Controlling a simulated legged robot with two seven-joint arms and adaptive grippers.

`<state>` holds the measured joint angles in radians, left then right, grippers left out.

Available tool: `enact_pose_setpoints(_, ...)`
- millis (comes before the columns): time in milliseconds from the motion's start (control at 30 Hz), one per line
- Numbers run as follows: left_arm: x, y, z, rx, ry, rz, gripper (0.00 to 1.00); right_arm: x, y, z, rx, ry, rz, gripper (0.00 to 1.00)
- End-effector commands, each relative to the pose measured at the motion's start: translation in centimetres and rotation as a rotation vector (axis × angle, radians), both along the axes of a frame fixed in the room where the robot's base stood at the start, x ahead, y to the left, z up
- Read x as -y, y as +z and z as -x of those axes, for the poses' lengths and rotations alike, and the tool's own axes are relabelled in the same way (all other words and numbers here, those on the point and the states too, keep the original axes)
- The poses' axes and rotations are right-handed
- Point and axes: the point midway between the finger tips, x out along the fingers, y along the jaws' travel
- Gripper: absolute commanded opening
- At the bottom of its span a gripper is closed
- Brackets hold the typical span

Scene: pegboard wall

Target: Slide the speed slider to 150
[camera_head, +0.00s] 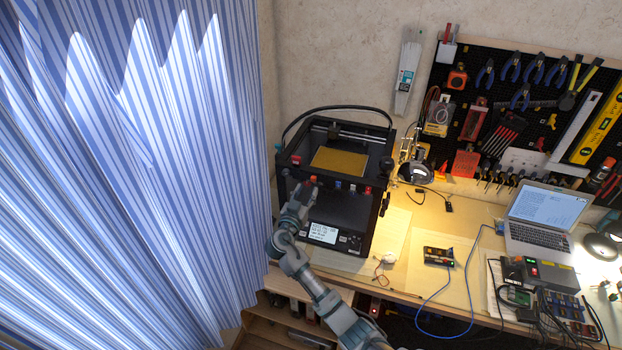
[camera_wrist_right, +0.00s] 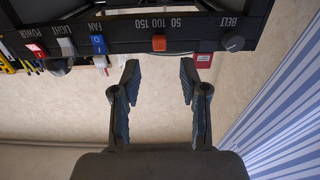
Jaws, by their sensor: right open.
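The 3D printer (camera_head: 377,215) stands on the bench beside the curtain, with a control bar across its upper front. The orange-red speed slider (camera_wrist_right: 159,43) sits on this bar in the wrist view, near the 100 mark among the labels 50, 100 and 150. Its exact setting is hard to tell. My right gripper (camera_wrist_right: 158,72) is open and empty, with its fingertips either side of the slider in the picture and apparently short of it. In the head view my right gripper (camera_head: 309,184) is at the printer's front left. My left gripper is not in view.
A grey belt knob (camera_wrist_right: 233,42) and a red-and-white part (camera_wrist_right: 203,60) lie right of the slider. A blue fan switch (camera_wrist_right: 98,44), light switch (camera_wrist_right: 66,48) and red power switch (camera_wrist_right: 35,49) lie left. The striped curtain (camera_head: 150,150) hangs close to my right arm.

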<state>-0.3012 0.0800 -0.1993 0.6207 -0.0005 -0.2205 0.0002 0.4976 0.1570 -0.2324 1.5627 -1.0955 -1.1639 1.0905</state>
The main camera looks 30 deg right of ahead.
Motion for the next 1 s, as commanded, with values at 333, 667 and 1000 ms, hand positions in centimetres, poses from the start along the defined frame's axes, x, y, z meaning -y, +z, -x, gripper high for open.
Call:
enact_pose_setpoints(333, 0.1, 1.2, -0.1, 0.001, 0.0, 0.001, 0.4, 3.9, 0.1, -3.4, 0.0, 0.001, 0.001, 0.44)
enact_pose_setpoints(667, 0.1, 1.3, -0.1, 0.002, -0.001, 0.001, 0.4, 4.2, 0.0, -3.7, 0.001, 0.002, -0.001, 0.44)
enact_pose_setpoints(1000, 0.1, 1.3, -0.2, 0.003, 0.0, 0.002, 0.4, 4.2, 0.0, -3.7, 0.0, 0.002, 0.0, 0.0)
